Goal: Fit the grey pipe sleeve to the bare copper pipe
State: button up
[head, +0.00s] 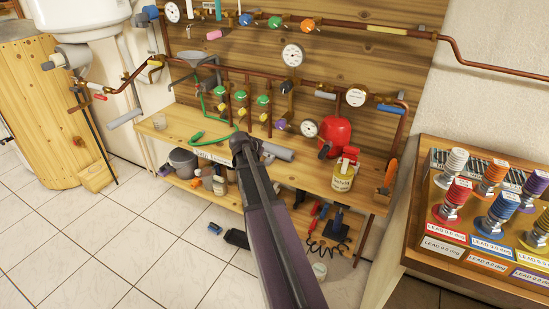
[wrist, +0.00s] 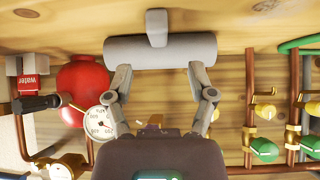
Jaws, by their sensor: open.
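A grey pipe sleeve (wrist: 135,51), a plain cylinder with a lighter grey tab at its middle, lies lengthwise across the top of the wrist view on the wooden bench. In the head view the grey sleeve (head: 279,152) shows just right of my gripper (head: 247,148), partly hidden by it. In the wrist view my gripper (wrist: 160,68) is open and empty. Its fingertips are close to the sleeve's near side; I cannot tell whether they touch it. Copper pipes (head: 225,68) run along the wooden board; I cannot tell which stretch is the bare one.
A red tank (head: 336,134) and a yellow-labelled jar (head: 343,176) stand right of my gripper. Green-capped valves (head: 240,95), gauges (head: 310,128) and a green hose (head: 212,139) are close by. Another grey cylinder (head: 125,118) is at the bench's left end. A fittings stand (head: 425,215) is at right.

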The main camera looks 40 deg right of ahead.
jog(key=shift+b+x, duration=0.45)
jog(key=shift+x, duration=0.65)
jog(key=shift+f, duration=0.1)
jog(key=shift+d+r+b+x, duration=0.1)
jog(key=shift+b+x, duration=0.75)
jog(key=shift+x, duration=0.4)
jog(key=shift+d+r+b+x, duration=0.1)
jog(key=shift+d+b+x, duration=0.05)
jog(key=shift+b+x, duration=0.9)
jog(key=shift+f, duration=0.1)
jog(key=shift+c, duration=0.2)
grip_shut()
